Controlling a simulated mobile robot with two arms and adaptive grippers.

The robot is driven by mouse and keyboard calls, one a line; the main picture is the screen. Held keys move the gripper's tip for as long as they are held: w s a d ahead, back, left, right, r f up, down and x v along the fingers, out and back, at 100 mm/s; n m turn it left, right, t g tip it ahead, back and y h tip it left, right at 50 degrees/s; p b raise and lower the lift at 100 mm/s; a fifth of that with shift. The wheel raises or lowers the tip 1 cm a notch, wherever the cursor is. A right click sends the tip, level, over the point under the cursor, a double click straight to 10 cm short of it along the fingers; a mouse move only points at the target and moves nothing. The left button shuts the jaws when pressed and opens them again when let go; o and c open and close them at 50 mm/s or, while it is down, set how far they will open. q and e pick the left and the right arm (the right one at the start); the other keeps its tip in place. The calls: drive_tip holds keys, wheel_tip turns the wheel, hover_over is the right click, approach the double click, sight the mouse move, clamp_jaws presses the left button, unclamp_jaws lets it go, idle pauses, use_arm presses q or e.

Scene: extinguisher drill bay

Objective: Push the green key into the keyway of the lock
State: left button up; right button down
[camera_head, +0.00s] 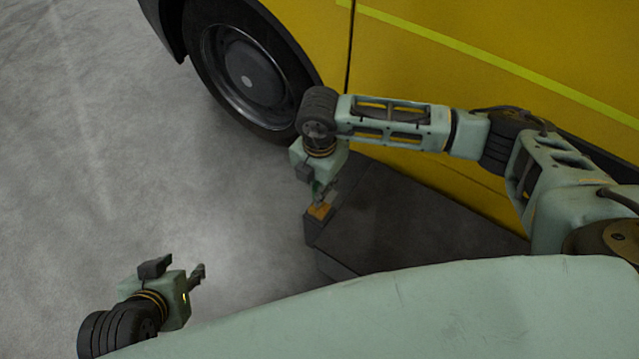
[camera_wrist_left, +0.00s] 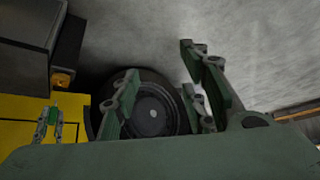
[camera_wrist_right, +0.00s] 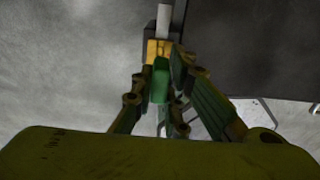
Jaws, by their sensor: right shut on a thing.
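The orange-yellow lock (camera_head: 319,211) sits at the near left end of a dark box beside the van. It also shows in the right wrist view (camera_wrist_right: 158,49) and the left wrist view (camera_wrist_left: 62,79). My right gripper (camera_head: 322,196) is shut on the green key (camera_wrist_right: 160,84), with the key's end towards the lock. The left wrist view shows the key (camera_wrist_left: 53,113) with a small gap to the lock. The keyway is hidden. My left gripper (camera_head: 184,272) is open and empty, away from the lock at the lower left.
The dark box (camera_head: 400,215) stands against the yellow van (camera_head: 480,100). The van's wheel (camera_head: 245,70) is behind my right wrist. A grey bar (camera_wrist_right: 163,18) shows beyond the lock. The grey floor at left (camera_head: 90,150) is clear.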

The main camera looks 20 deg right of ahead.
wheel_tip(320, 180, down, 2)
drive_tip(key=shift+f+b, duration=0.1)
drive_tip(key=shift+b, duration=0.7)
use_arm(q)
drive_tip(key=w+d+r+t+h, duration=0.1)
drive_tip(key=w+d+r+t, duration=0.2)
drive_tip(key=w+r+t, duration=0.3)
drive_tip(key=shift+w+d+r+h+b, duration=0.35)
drive_tip(key=shift+w+r, duration=0.75)
drive_tip(key=shift+w, duration=0.55)
use_arm(e)
drive_tip(key=shift+f, duration=0.35)
use_arm(q)
drive_tip(key=shift+s+a+f, duration=0.1)
drive_tip(key=shift+s+a+f, duration=0.1)
drive_tip(key=shift+s+f, duration=0.15)
drive_tip(key=shift+f, duration=0.2)
drive_tip(key=shift+s+a+f+g+p, duration=0.2)
drive_tip(key=shift+s+f+g+p, duration=0.15)
drive_tip(key=shift+f+g, duration=0.15)
drive_tip(key=shift+s+f, duration=0.1)
drive_tip(key=shift+s, duration=0.05)
drive_tip(key=shift+s+a+f+g, duration=0.2)
drive_tip(key=shift+s+f+g, duration=0.05)
drive_tip(key=shift+f+g, duration=0.1)
